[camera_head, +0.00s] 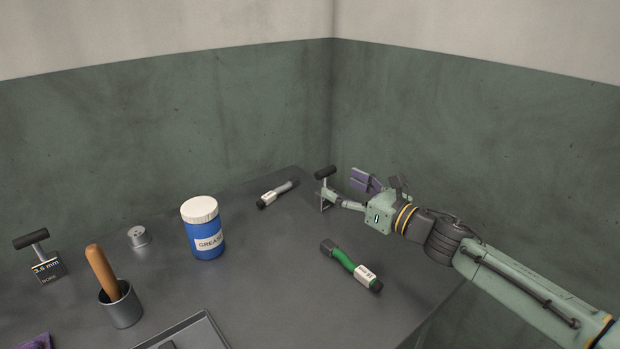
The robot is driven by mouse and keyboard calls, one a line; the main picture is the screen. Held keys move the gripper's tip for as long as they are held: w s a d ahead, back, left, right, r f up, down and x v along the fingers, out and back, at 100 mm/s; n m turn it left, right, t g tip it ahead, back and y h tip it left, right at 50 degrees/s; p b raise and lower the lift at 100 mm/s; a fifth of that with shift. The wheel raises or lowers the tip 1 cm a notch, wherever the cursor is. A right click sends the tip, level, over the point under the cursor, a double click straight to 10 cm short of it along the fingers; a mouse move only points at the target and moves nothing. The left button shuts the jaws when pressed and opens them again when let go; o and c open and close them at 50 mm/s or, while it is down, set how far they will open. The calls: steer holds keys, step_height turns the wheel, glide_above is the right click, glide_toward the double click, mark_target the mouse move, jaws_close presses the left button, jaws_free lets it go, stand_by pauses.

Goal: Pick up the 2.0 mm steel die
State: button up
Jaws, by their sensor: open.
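A T-handled block (325,173) with a dark crossbar stands upright near the table's far right corner. Its label cannot be read and its lower part is partly hidden by my gripper. My gripper (340,190) is open beside it, its near finger in front of or touching the block; I cannot tell if the block is between the fingers. Another T-handled die (48,270), a dark block whose label looks like 3.6 mm, stands at the far left.
A blue grease jar (205,243), a small metal spool (138,237) and a cup (122,308) with a wooden handle stand left of centre. A grey-banded tool (275,194) and a green-banded tool (352,267) lie nearby. A tray (205,325) is at the front.

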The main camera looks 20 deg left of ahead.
mark_target(329, 171)
steer(key=shift+t+h, duration=0.4)
steer(key=shift+h, duration=0.1)
steer(key=w, duration=0.1)
steer(key=w+a+p, duration=0.1)
steer(key=w+f, duration=0.1)
steer(key=w, duration=0.1)
steer(key=shift+a, duration=0.3)
steer(key=x, duration=0.1)
steer(key=p+x, duration=0.1)
steer(key=x, duration=0.1)
steer(key=p+x, duration=0.1)
steer(key=x, duration=0.1)
steer(key=shift+r, duration=0.25)
steer(key=shift+w+a+f, duration=0.1)
steer(key=shift+w+a, duration=0.1)
steer(key=shift+c, duration=0.2)
jaws_close()
